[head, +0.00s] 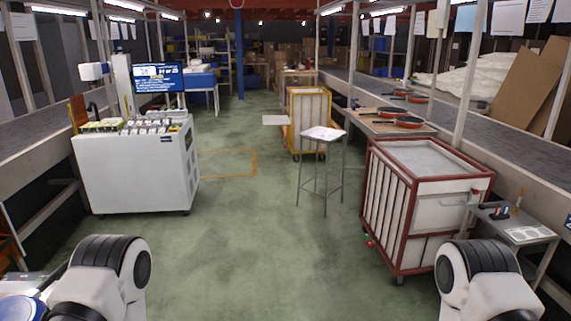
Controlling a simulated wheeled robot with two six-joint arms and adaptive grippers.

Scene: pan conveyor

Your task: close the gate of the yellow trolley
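The yellow trolley (291,131) stands upright on the green floor, a little right of the middle and well ahead of me. It has a yellow frame with pale slatted sides and small wheels. A flat white panel (276,120) juts out at its left side; I cannot tell whether this is the gate or a separate thing. The trolley's lower right is partly hidden by a small tall table. Only rounded white links of my two arms show at the bottom corners. Both grippers are out of view, far from the trolley.
The tall table (323,134) stands in front of the trolley. A red-framed trolley (400,210) and a small grey side table (515,225) are at right. A white machine cabinet (137,170) is at left. Conveyors line both sides. The middle floor is clear, with a yellow outline (228,150).

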